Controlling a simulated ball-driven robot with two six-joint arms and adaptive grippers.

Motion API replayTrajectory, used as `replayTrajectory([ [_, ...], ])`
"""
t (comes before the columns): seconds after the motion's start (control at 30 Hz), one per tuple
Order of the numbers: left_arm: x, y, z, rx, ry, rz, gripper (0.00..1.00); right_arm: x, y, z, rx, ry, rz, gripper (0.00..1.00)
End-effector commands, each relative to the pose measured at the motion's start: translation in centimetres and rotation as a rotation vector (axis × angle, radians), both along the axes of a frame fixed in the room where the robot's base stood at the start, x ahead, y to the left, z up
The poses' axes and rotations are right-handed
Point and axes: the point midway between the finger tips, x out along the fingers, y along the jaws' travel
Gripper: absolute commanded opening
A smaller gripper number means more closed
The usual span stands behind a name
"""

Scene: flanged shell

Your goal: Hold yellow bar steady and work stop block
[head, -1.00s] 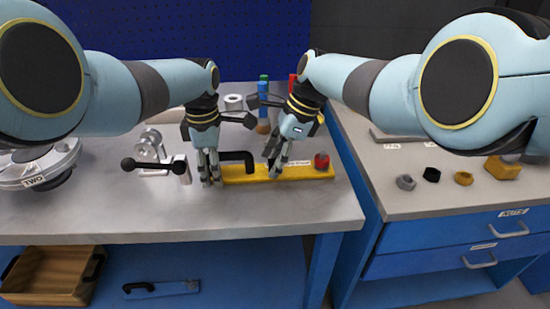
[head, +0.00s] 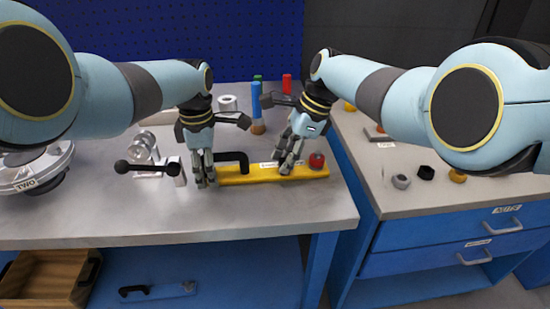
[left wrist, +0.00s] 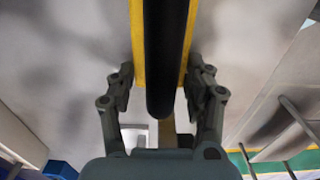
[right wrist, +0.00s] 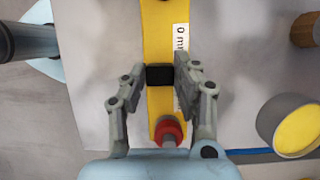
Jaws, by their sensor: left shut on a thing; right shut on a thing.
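The yellow bar (head: 245,178) lies flat on the grey bench. It carries a black handle (head: 238,156) near its left end and a red knob (head: 316,160) at its right end. My right gripper (head: 286,170) is shut on the black stop block (right wrist: 160,75), which sits on the bar (right wrist: 157,25) beside a white scale label (right wrist: 181,45). In the head view the fingers hide the block.
A metal fixture with a black-knobbed lever (head: 145,166) stands left of the bar. A blue cylinder (head: 256,100) and a white roll (head: 228,103) stand behind. Small knobs (head: 401,181) lie on the right cabinet. The bench in front of the bar is clear.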

Motion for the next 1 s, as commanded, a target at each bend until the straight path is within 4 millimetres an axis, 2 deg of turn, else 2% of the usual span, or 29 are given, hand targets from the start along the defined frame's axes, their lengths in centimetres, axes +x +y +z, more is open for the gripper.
replayTrajectory([
  [0.2, 0.0, 0.1, 0.0, 0.002, 0.001, 0.0, 0.0, 0.0, 0.0, 0.0, -0.001, -0.001, 0.0, 0.0],
  [0.23, 0.0, 0.1, 0.0, 0.002, 0.001, 0.0, 0.0, 0.0, 0.0, 0.0, -0.001, -0.001, 0.0, 0.31],
  [0.4, 0.0, 0.1, 0.0, 0.002, 0.001, 0.0, 0.0, 0.0, 0.0, 0.0, -0.001, 0.0, 0.0, 0.52],
  [0.77, 0.0, 0.1, 0.0, 0.003, 0.001, 0.0, 0.0, 0.1, -0.2, 0.4, 0.0, -0.001, 0.001, 0.52],
  [0.97, 0.0, 0.1, 0.0, 0.003, 0.001, 0.0, 0.0, 0.1, -1.2, 2.8, -0.001, -0.004, -0.002, 0.52],
  [1.0, 0.0, 0.1, 0.0, 0.003, 0.001, 0.0, 0.0, 0.2, -1.6, 3.7, -0.001, -0.006, -0.001, 0.52],
])
